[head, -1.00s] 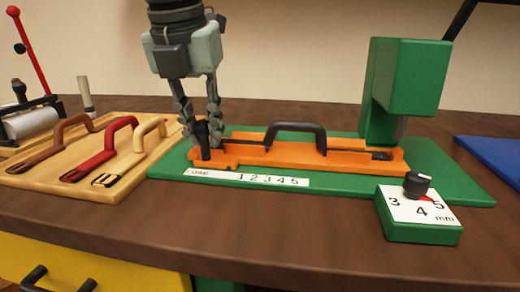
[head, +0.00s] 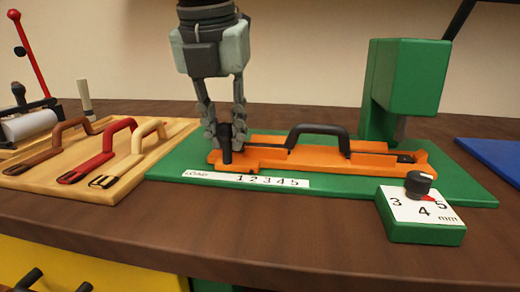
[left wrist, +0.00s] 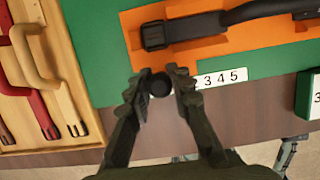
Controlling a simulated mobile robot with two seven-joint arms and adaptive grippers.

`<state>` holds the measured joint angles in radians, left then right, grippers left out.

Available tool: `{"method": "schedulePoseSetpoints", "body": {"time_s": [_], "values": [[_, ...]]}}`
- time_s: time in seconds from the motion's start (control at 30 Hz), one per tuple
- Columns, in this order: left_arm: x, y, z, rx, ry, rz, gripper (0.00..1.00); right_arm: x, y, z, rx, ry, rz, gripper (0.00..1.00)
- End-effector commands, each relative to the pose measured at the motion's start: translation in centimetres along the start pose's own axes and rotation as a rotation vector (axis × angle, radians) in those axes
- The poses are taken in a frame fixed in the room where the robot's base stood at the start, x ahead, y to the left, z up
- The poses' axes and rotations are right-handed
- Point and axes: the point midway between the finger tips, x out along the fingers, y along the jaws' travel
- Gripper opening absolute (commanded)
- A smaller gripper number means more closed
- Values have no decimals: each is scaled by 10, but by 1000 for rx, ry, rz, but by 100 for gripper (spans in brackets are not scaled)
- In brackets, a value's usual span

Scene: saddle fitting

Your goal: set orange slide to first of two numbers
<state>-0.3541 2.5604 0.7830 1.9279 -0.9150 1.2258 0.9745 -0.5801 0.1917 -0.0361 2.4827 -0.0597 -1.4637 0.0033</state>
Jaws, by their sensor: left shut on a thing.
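The orange slide (head: 300,158) lies on the green base plate (head: 170,171) and carries a black arched handle (head: 318,129). A black upright post (head: 225,157) stands at its left end. My left gripper (head: 224,138) points down with its fingers closed around this post; the post's round black top (left wrist: 159,84) shows between the fingertips in the left wrist view. A white number strip (head: 246,180), marked LOAD and 1 to 5, lies in front of the slide. The post stands between LOAD and 1 as seen from the head.
A green press head (head: 405,85) stands over the slide's right end. A green box (head: 425,228) bears a black knob (head: 418,184) with a red mark near 5, and numbers 3, 4, 5 mm. A wooden board (head: 30,182) with brown, red and cream handles is at left.

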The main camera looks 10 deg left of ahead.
Motion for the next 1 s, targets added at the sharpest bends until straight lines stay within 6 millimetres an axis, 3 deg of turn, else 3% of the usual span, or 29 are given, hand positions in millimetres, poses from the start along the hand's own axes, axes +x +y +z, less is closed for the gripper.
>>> {"method": "schedulePoseSetpoints", "body": {"time_s": [0.3,1.0], "values": [[0,-11,0,0,1,2,4,0,0,0,0,0,0,40],[0,-4,0,0,1,3,4,5,-1,2,0,0,0,40]]}}
